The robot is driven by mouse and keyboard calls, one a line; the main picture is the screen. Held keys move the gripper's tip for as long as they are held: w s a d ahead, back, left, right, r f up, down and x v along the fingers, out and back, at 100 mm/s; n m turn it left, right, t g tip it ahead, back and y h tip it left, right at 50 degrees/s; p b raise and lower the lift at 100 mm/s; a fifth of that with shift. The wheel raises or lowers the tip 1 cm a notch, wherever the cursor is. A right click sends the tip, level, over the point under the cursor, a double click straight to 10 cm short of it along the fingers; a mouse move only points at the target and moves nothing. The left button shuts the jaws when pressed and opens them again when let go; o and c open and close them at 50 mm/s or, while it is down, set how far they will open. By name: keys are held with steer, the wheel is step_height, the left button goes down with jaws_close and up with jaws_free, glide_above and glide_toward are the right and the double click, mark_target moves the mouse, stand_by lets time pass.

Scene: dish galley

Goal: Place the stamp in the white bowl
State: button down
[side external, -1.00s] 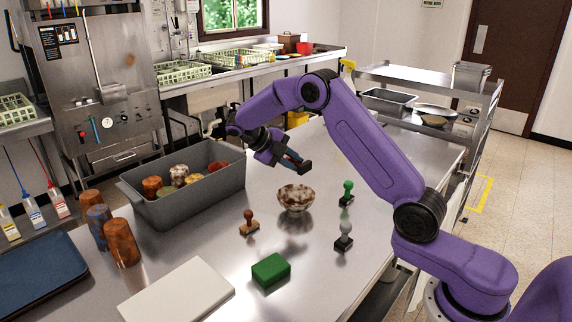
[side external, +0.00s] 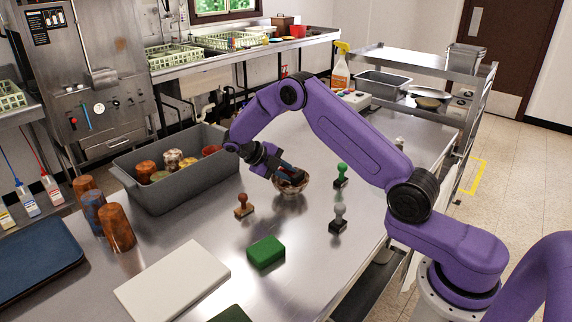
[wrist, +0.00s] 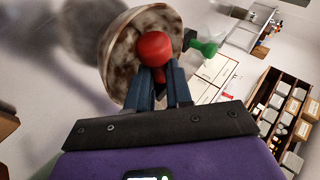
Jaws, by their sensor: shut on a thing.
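The bowl (side external: 306,188) is white with brown mottling and stands on the steel table; it also shows in the wrist view (wrist: 118,45). My gripper (side external: 287,174) is low over the bowl, in front of part of its rim. In the wrist view, my gripper (wrist: 157,78) is shut on a stamp with a round red handle (wrist: 154,46), which lies across the bowl's opening. The stamp's base is hidden there. I cannot tell whether it touches the bowl. Other stamps stand upright nearby: orange-brown (side external: 243,206), green (side external: 341,175) and grey (side external: 338,218).
A grey bin (side external: 180,189) with several cups stands left of the bowl. A green block (side external: 266,252), a white board (side external: 172,281) and a blue tray (side external: 35,264) lie nearer the front.

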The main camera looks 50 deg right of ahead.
steer(key=shift+f, duration=0.65)
steer(key=c, duration=0.9)
jaws_free()
steer(key=shift+c, duration=0.2)
steer(key=shift+r, duration=0.1)
step_height(320, 180, up, 7)
